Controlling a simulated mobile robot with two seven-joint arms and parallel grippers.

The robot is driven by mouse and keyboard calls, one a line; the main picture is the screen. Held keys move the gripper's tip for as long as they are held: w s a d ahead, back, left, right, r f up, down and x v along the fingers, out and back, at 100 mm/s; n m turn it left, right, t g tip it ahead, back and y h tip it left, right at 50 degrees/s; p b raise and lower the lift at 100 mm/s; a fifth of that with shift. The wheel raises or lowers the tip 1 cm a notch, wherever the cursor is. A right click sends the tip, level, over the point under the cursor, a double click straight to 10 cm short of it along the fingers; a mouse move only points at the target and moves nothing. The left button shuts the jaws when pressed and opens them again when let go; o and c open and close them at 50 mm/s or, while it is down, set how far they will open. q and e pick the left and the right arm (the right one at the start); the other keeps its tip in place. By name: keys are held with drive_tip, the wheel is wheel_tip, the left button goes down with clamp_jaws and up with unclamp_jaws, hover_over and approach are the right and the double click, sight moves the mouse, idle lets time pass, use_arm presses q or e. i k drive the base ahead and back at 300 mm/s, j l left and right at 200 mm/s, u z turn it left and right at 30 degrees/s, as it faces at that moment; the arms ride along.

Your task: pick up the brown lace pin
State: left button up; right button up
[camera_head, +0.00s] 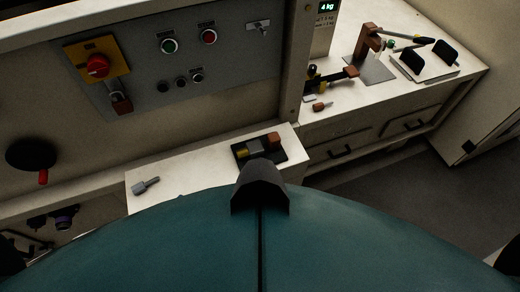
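A small brown piece with a short thin end, which looks like the brown lace pin (320,106), lies on the white worktop at the right, near its left front edge. It is small in the picture and its details are unclear. A grey piece of similar form (146,186) lies on the lower white shelf at the left. Neither of my grippers is in view, and nothing is seen touching the brown piece.
A dark tray (281,158) with brown and yellow blocks sits on the lower shelf. A black-and-brown tool (335,77) lies behind the brown piece. A brown stand on a grey plate (373,70) is farther right. A post (296,60) stands left of the worktop.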

sight(318, 106)
drive_tip(key=i+l, duration=0.15)
drive_tip(key=l, duration=0.3)
drive_tip(key=i+l, duration=0.1)
drive_tip(key=l, duration=0.3)
drive_tip(key=i+l+u, duration=0.1)
drive_tip(key=l, duration=0.35)
drive_tip(key=i+l, duration=0.15)
drive_tip(key=l, duration=0.25)
drive_tip(key=i+l, duration=0.15)
drive_tip(key=l, duration=0.3)
drive_tip(key=i+l+u, duration=0.1)
drive_tip(key=l, duration=0.35)
drive_tip(key=i+l, duration=0.1)
drive_tip(key=l, duration=0.3)
